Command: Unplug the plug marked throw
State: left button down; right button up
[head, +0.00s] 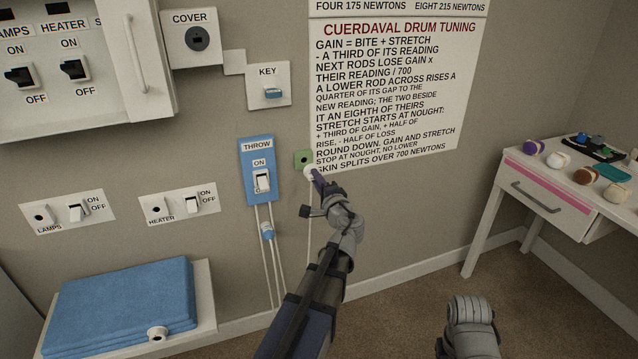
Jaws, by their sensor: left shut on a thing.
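A blue wall plate (257,170) marked THROW carries a white rocker switch labelled ON. Close to its right is a small green socket (304,159) with a dark hole showing. My left gripper (317,178) is at the wall, just below and right of that socket. It is shut on a small white plug (309,170), which is largely hidden by the fingers. The plug lies at the socket's lower right edge; I cannot tell whether it touches. A thin pale cord (309,225) hangs below. No label is readable on the plug.
Cords with a blue fitting (267,231) hang under the THROW plate. LAMPS (68,212) and HEATER (180,204) plates are at left, a KEY plate (269,86) above. Blue folded cloth (122,303) lies low left. A white desk (548,190) stands right. Part of my right arm shows low.

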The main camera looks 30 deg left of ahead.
aim_at(309, 168)
pick_arm(q)
jog(key=shift+x, duration=1.65)
jog(key=shift+x, duration=1.4)
jog(key=c, duration=0.8)
grip_release()
jog(key=shift+o, duration=0.2)
jog(key=shift+d, duration=0.1)
jog(key=v, duration=0.7)
jog(key=shift+s+d, duration=0.2)
jog(key=shift+s, duration=0.05)
